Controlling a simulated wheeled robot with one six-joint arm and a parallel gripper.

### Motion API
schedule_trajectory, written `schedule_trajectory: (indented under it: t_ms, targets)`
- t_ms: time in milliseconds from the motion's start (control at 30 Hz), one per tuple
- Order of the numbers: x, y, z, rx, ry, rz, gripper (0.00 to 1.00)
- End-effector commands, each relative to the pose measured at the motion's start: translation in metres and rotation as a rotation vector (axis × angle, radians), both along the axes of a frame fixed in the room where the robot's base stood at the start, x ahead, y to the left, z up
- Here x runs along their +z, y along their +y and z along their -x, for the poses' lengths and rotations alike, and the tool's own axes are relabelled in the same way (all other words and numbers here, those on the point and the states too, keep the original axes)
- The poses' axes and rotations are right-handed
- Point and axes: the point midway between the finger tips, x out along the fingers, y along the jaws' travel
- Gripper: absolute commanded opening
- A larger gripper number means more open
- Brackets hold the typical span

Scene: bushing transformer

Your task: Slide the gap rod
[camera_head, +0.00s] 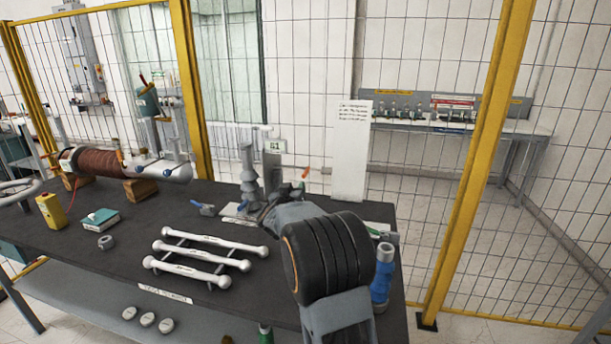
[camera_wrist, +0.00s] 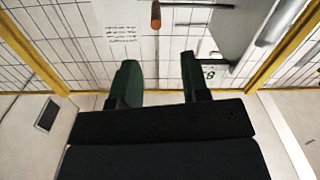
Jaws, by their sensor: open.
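A small orange-tipped piece (camera_head: 305,173), which looks like the end of the gap rod, shows just beyond my gripper (camera_head: 268,203), near the white notice board. In the wrist view an orange-brown rod end (camera_wrist: 155,14) shows at the top, ahead of and roughly in line with the gap between my fingers. My gripper (camera_wrist: 157,82) has its two dark green fingers apart with nothing between them. The rod end looks clear of both fingertips. My wrist hides much of the fixture around the rod in the head view. A grey ribbed insulator (camera_head: 248,172) stands left of it.
The dark table (camera_head: 110,270) holds three white rods on a rack (camera_head: 205,258), a grey nut (camera_head: 105,242), a teal box (camera_head: 100,219) and a yellow device (camera_head: 49,211). A white notice board (camera_head: 349,150) stands behind. A blue-handled tool (camera_head: 381,280) is right of my wrist. Yellow-framed mesh fencing encloses the back.

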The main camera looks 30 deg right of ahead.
Motion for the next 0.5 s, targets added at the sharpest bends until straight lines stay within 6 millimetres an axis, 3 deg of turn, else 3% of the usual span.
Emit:
schedule_trajectory:
  t_ms: [500]
  targets:
    - [0.000,-0.071,-0.058,-0.023,-0.001,0.010,0.42]
